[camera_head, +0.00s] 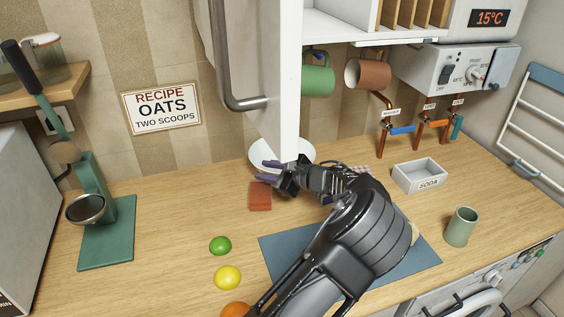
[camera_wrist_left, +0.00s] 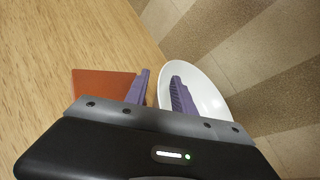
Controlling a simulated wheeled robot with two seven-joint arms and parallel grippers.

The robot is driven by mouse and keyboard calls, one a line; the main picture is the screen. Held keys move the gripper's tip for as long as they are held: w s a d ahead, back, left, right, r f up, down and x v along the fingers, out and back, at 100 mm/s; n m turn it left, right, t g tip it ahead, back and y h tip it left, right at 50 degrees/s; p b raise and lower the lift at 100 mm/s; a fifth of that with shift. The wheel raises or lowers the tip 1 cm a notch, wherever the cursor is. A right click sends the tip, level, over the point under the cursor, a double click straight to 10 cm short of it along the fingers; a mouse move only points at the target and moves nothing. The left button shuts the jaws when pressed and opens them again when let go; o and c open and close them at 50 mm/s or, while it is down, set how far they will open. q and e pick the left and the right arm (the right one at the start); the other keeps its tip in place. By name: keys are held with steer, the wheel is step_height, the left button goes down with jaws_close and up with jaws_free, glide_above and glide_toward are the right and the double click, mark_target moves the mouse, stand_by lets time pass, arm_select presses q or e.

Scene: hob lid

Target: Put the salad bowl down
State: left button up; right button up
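The white salad bowl (camera_head: 303,149) is at the back of the wooden worktop by the tiled wall, partly hidden by the open cabinet door. In the left wrist view the bowl (camera_wrist_left: 211,95) is at the right. My left gripper (camera_head: 268,171) is at its near side, with purple fingers apart. In the wrist view one finger overlaps the bowl and the other is outside its rim, with a gap showing between that finger and the rim (camera_wrist_left: 160,88). I cannot tell whether the bowl rests fully on the worktop. My right gripper is not in view.
A red-brown block (camera_head: 260,196) lies just in front of the gripper. The white cabinet door (camera_head: 255,60) hangs above the bowl. A blue-grey mat (camera_head: 283,252), a lime (camera_head: 220,245), a lemon (camera_head: 228,277), a soda tray (camera_head: 420,176) and a green cup (camera_head: 461,227) are around.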

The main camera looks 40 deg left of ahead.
arm_select(q)
steer(key=shift+a, duration=0.1)
steer(key=shift+c, duration=0.4)
jaws_close()
stand_by(1.4)
